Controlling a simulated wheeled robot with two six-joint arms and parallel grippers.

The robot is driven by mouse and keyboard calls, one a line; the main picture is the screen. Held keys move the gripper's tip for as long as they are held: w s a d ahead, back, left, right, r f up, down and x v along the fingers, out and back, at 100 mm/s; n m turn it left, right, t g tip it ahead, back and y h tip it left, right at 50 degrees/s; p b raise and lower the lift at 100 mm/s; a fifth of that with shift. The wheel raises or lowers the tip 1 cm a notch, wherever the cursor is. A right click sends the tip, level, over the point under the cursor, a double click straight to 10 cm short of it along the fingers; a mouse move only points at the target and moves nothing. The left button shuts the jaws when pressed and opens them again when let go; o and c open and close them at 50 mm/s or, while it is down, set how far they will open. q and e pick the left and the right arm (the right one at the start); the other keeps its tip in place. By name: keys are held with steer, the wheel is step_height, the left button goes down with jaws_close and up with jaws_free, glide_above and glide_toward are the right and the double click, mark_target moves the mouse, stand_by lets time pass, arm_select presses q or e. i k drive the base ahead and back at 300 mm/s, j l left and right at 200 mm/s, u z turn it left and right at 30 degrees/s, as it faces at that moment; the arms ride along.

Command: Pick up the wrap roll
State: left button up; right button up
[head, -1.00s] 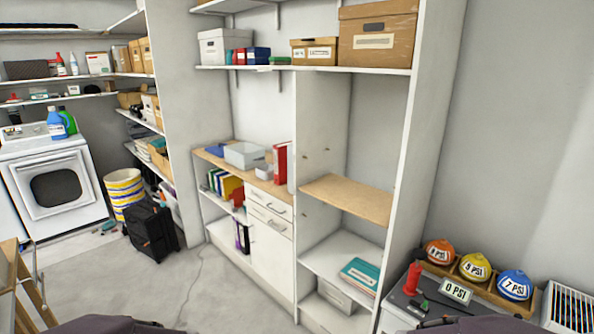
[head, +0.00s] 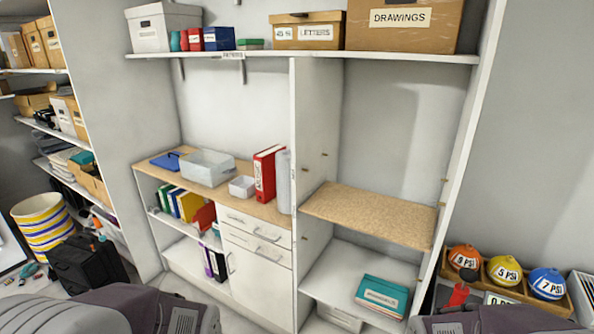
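A pale grey upright cylinder (head: 283,181), which looks like the wrap roll, stands on the wooden countertop (head: 236,200) at its right end. It is right beside a red binder (head: 265,174) and close to the white vertical divider panel. Neither of my grippers shows in the head view.
A grey bin (head: 208,167), small white box (head: 242,186) and blue clipboard (head: 171,160) share the counter. A white shelf (head: 300,57) with boxes hangs above. The wooden shelf (head: 370,213) right of the divider is empty.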

mark_target(283, 158)
steer(key=i+j+z, duration=0.15)
steer(key=j, duration=0.2)
steer(key=i+j+z, duration=0.1)
steer(key=j, duration=0.25)
steer(key=i+j+z, duration=0.15)
steer(key=j, duration=0.25)
steer(key=i+j+z, duration=0.15)
steer(key=j, duration=0.25)
steer(key=i+j+z, duration=0.1)
steer(key=j, duration=0.3)
steer(key=i+j+z, duration=0.15)
steer(key=j, duration=0.25)
